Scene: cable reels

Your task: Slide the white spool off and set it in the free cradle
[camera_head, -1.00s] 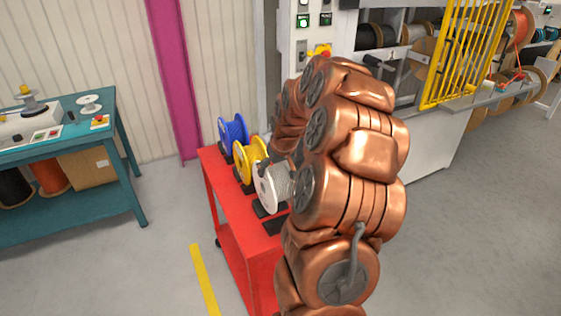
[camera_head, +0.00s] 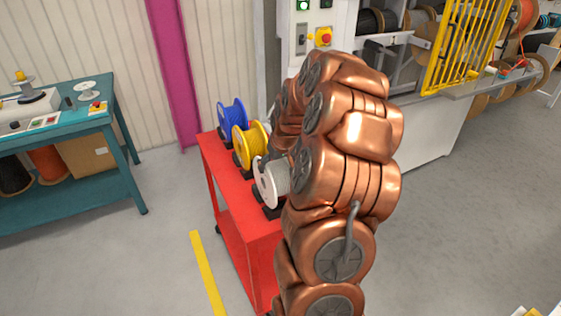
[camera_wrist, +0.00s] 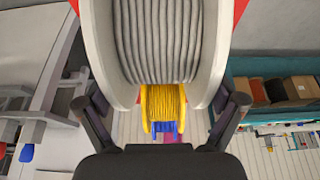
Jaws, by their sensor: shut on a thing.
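The white spool (camera_head: 271,184), wound with grey cable, is at the near end of the red cart (camera_head: 229,190), in front of the yellow spool (camera_head: 250,147). It fills the top middle of the wrist view (camera_wrist: 162,35). My gripper (camera_wrist: 161,103) is shut on it, one finger by each white flange. Dark cradles (camera_head: 273,211) show beneath and beside the white spool; my arm hides part of them. I cannot tell whether the spool touches a cradle. In the head view my arm hides the gripper.
The blue spool (camera_head: 232,116) stands at the cart's far end, behind the yellow one. A teal workbench (camera_head: 70,129) stands at left. A machine with a yellow guard (camera_head: 466,45) is behind my arm. Open floor lies left of the cart and at right.

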